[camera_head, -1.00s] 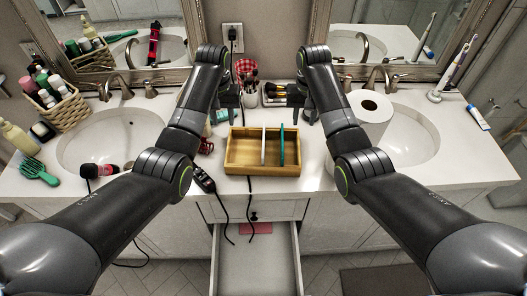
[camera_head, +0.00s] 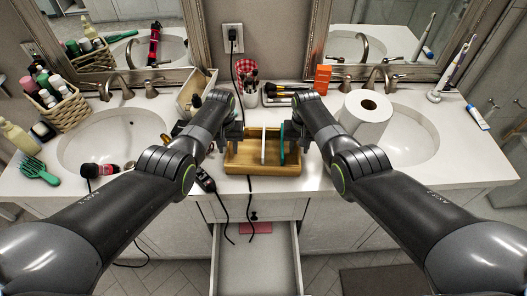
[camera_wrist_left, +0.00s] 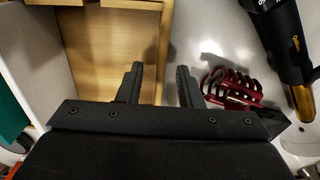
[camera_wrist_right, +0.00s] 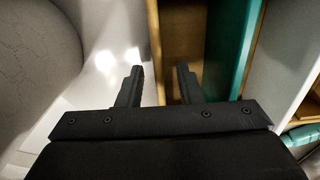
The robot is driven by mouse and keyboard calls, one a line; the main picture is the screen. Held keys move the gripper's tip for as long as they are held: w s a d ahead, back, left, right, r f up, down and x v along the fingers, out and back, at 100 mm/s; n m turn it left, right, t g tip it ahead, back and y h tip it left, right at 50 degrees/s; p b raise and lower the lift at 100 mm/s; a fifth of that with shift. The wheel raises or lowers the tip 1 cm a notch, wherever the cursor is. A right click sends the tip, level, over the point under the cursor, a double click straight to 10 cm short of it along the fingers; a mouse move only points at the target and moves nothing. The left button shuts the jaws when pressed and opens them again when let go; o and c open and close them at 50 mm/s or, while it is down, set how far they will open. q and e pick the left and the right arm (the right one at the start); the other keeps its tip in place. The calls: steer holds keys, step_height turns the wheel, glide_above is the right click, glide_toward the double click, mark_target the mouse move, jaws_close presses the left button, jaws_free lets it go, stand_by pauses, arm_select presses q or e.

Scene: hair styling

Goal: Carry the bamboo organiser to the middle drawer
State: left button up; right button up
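The bamboo organiser (camera_head: 250,168) sits on the countertop between the two basins, with a white divider (camera_head: 264,145) and a teal divider (camera_head: 282,148) in it. My left gripper (camera_head: 232,137) is open at its left end. In the left wrist view the organiser's side wall (camera_wrist_left: 165,40) lies between the fingers (camera_wrist_left: 160,88). My right gripper (camera_head: 299,138) is open at the right end. In the right wrist view the other side wall (camera_wrist_right: 155,45) lies between the fingers (camera_wrist_right: 160,88). Contact cannot be told. The middle drawer (camera_head: 255,268) is pulled open below, with a pink item (camera_head: 256,228) inside.
A black clipper (camera_head: 205,180) lies left of the organiser, its cord hanging over the counter edge. A dark red claw clip (camera_wrist_left: 232,88) and a hair dryer (camera_wrist_left: 280,35) are beside the left fingers. A toilet roll (camera_head: 366,115) stands right. Brushes and an orange box (camera_head: 323,78) are behind.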

arm_select(q)
steer(key=shift+f, duration=0.15)
arm_select(e)
steer(key=shift+f, duration=0.2)
arm_select(q)
steer(key=shift+c, duration=0.2)
arm_select(e)
steer(key=shift+c, duration=0.2)
arm_select(q)
jaws_close()
arm_select(e)
jaws_close()
